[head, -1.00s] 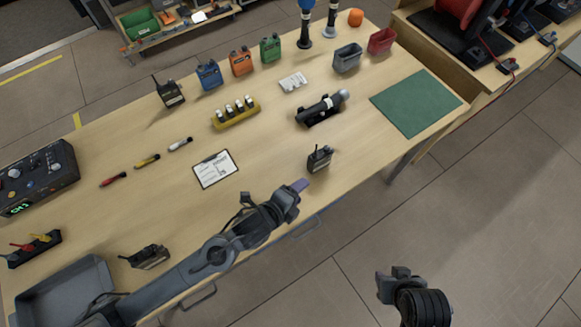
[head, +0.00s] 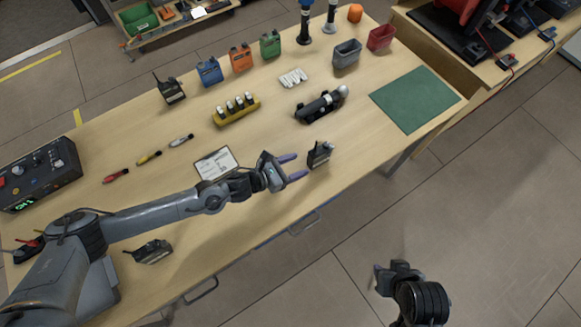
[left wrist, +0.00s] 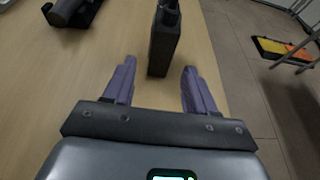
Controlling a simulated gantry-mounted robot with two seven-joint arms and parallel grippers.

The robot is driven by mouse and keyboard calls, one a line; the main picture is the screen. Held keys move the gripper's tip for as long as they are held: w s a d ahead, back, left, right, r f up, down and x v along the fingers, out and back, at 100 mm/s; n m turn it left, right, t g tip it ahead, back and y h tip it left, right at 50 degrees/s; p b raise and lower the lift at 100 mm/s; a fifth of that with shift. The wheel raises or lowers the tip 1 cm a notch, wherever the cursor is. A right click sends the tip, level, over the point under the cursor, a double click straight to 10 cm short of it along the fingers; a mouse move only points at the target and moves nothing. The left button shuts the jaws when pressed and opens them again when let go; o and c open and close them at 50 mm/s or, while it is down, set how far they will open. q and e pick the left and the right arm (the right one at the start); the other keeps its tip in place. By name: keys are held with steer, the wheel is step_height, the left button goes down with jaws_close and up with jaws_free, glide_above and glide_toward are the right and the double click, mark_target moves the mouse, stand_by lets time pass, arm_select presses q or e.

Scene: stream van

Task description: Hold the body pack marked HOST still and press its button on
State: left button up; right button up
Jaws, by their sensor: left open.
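A small black body pack (head: 320,155) stands near the front edge of the table; any HOST marking is too small to read. In the left wrist view the dark pack (left wrist: 164,42) stands ahead, between the lines of the two purple fingers. My left gripper (head: 298,166) is open just left of the pack, fingers pointing at it; no contact shows. My right gripper (head: 385,277) hangs beyond the front edge, over the floor.
A clipboard (head: 215,164) lies behind my left gripper. A microphone in a black cradle (head: 321,105) lies behind the pack. A green mat (head: 415,99) covers the right end. A yellow battery holder (head: 236,110) and coloured packs stand at the back. Bare tabletop surrounds the near pack.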

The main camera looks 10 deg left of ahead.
mark_target(309, 161)
arm_select(q)
steer(key=b+x, duration=0.3)
steer(key=x, duration=0.3)
steer(key=shift+f+b, duration=0.15)
steer(key=shift+b, duration=0.25)
steer(key=shift+b+x, duration=0.75)
steer(key=shift+x, duration=0.2)
arm_select(e)
steer(key=shift+d+f, duration=0.1)
steer(key=shift+f, duration=2.8)
arm_select(q)
steer(key=c, duration=0.9)
arm_select(e)
jaws_close()
